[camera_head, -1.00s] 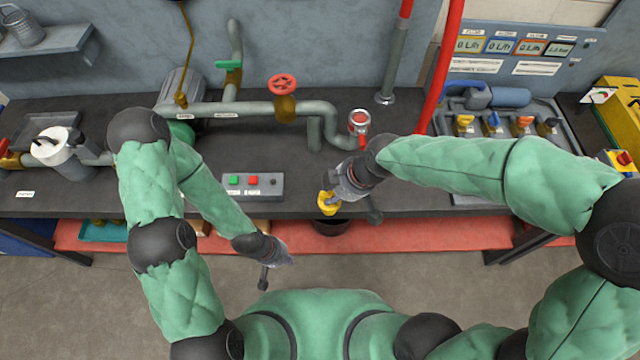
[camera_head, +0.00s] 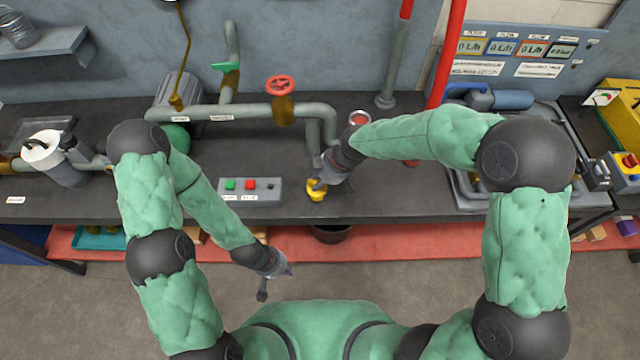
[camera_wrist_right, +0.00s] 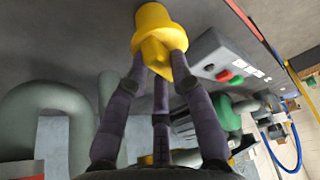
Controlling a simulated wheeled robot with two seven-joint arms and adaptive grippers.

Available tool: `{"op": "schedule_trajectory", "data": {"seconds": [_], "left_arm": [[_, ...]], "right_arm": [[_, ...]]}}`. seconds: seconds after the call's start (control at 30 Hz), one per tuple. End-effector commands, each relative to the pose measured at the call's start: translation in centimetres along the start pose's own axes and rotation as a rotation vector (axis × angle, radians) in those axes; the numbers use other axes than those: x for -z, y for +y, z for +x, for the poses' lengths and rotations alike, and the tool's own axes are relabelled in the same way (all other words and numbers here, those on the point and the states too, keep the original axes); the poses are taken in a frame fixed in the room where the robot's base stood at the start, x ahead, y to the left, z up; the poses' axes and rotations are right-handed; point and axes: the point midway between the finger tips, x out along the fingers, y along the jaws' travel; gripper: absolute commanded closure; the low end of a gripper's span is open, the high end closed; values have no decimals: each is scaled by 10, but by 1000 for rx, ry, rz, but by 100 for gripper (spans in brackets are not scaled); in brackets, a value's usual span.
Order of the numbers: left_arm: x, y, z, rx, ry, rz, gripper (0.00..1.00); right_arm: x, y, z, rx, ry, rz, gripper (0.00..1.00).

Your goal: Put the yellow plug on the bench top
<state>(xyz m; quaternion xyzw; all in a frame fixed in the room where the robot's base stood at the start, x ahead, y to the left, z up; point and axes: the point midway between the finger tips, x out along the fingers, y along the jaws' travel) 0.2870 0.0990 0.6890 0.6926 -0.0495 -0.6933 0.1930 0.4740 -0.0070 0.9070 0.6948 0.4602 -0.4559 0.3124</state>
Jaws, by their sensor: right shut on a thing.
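The yellow plug (camera_head: 317,190) is over the front part of the dark bench top (camera_head: 400,201), right of the button box. My right gripper (camera_head: 319,183) is shut on it. In the right wrist view the plug (camera_wrist_right: 156,35) sits between the fingertips (camera_wrist_right: 160,60), with its wide end outward. I cannot tell whether the plug touches the bench or is just above it. My left gripper (camera_head: 284,270) hangs in front of the bench, away from the plug; its fingers are too small to tell open from shut.
The button box (camera_head: 250,191) stands just left of the plug. Grey pipes with a red valve wheel (camera_head: 282,85) run behind. A dark bucket (camera_head: 331,234) is below the bench's front edge. A tray (camera_head: 470,190) lies to the right. Bench between box and tray is mostly clear.

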Motion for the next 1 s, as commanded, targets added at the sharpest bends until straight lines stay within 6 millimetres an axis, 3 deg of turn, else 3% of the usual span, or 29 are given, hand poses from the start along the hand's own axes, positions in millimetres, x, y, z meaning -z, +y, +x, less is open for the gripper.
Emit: {"op": "schedule_trajectory", "data": {"seconds": [0.1, 0.5, 0.53, 0.6, 1.0], "left_arm": [[0, -3, 7, 0, 0, 0, 100], [0, -3, 10, 0, 0, 0, 100], [0, -3, 9, 0, 0, 0, 100], [0, -3, 8, 0, 0, 0, 100], [0, -2, 6, 0, 0, 0, 100]], "right_arm": [[-7, -1, 16, 1, 0, 0, 100], [-8, -1, 19, 0, 0, 0, 100], [-8, -1, 18, 0, 0, -1, 68], [-8, -1, 18, 1, -1, -1, 52], [-8, -2, 16, 3, -2, 0, 52]]}}
